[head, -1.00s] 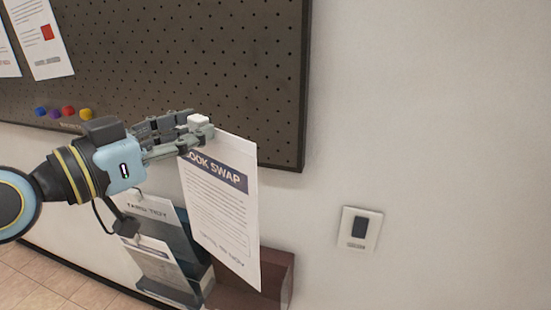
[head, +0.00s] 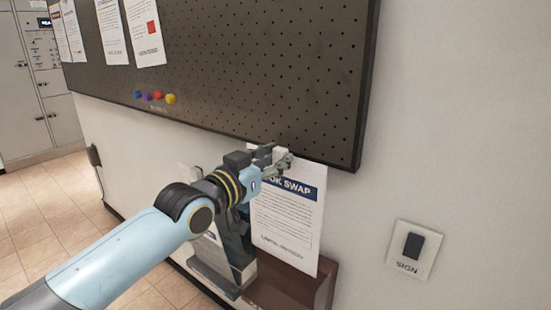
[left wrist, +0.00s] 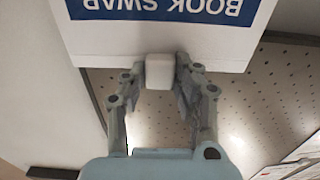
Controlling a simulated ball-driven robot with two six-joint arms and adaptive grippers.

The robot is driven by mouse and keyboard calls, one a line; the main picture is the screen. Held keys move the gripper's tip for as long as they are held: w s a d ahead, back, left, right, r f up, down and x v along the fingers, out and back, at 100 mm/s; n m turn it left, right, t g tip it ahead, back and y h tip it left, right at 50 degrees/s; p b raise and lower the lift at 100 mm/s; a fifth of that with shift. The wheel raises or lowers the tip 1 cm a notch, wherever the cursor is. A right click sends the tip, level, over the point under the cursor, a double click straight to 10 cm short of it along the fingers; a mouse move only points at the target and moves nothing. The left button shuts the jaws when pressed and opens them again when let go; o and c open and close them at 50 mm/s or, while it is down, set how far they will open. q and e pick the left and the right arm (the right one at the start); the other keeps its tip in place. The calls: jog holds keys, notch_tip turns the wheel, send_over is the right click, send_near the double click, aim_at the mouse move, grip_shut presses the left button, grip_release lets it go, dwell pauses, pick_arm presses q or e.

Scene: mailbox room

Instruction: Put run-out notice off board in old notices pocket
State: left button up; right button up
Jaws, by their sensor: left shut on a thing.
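The white notice (head: 290,222), headed "BOOK SWAP" on a dark blue band, hangs below my left gripper (head: 278,158). The gripper is shut on the small white block at the notice's top edge. In the left wrist view the notice (left wrist: 160,38) shows upside down, with the white block (left wrist: 160,72) between the fingers. A brown wall pocket (head: 322,290) is low on the wall, partly hidden behind the notice's lower end. Its label is not visible. My right gripper is not in view.
A dark pegboard (head: 250,75) bears other white notices (head: 144,32) at its left and coloured pins (head: 155,96) along its bottom. A dark grey rack (head: 212,276) with leaflets stands left of the brown pocket. A switch plate (head: 414,248) is at right; the wall between is bare.

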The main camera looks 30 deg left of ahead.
aim_at(283, 187)
pick_arm(q)
notch_tip(283, 187, down, 8)
jog(key=b, duration=0.6)
jog(key=shift+f, duration=0.1)
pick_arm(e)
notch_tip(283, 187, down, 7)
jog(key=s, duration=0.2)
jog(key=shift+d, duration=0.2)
pick_arm(q)
jog(key=o, duration=1.1)
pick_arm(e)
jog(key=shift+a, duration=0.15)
pick_arm(q)
jog(key=shift+o, duration=0.2)
jog(key=shift+r, duration=0.2)
notch_tip(283, 187, up, 10)
jog(key=shift+f, duration=0.15)
